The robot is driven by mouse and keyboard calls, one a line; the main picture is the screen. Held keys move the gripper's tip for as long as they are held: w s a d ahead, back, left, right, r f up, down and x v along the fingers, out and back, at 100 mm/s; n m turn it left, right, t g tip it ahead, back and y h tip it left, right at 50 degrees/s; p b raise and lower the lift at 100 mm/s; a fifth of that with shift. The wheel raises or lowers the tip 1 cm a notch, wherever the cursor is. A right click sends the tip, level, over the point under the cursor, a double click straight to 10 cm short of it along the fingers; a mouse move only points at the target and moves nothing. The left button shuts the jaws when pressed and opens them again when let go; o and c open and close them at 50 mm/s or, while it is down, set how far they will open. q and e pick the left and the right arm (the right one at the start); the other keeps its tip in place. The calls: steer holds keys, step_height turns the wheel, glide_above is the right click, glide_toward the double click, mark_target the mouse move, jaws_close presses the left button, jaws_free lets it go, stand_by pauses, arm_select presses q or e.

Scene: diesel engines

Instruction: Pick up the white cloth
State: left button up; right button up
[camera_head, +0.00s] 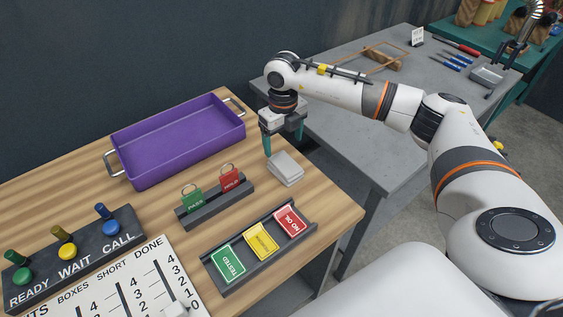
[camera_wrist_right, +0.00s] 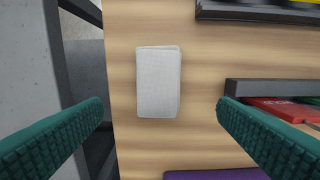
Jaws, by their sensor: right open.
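The white cloth (camera_head: 285,169) lies folded flat on the wooden table, close to its right edge. In the right wrist view the cloth (camera_wrist_right: 158,82) is a pale grey-white rectangle between the two fingers and a little beyond their tips. My right gripper (camera_head: 283,145) hangs above and just behind the cloth, fingers pointing down. Its teal fingers (camera_wrist_right: 160,108) are wide apart with nothing between them, and they do not touch the cloth. My left gripper is not in view.
A purple tray (camera_head: 178,141) stands behind left of the cloth. A rack with green and red tags (camera_head: 214,202) is left of it; a holder with coloured cards (camera_head: 261,243) is in front. A grey table (camera_head: 340,125) lies beyond a gap to the right.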

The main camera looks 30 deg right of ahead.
mark_target(285, 164)
step_height(285, 164, down, 4)
steer(key=shift+r+p, duration=0.2)
steer(key=shift+p, duration=0.15)
steer(key=shift+f, duration=0.25)
steer(key=f, duration=0.1)
steer(key=f+p, duration=0.2)
steer(key=f, duration=0.1)
steer(key=shift+s+f, duration=0.1)
steer(key=shift+s, duration=0.25)
steer(key=shift+f, duration=0.35)
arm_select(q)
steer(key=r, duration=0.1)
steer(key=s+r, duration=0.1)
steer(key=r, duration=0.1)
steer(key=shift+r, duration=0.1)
arm_select(e)
steer(key=shift+f, duration=0.1)
steer(key=shift+c, duration=0.3)
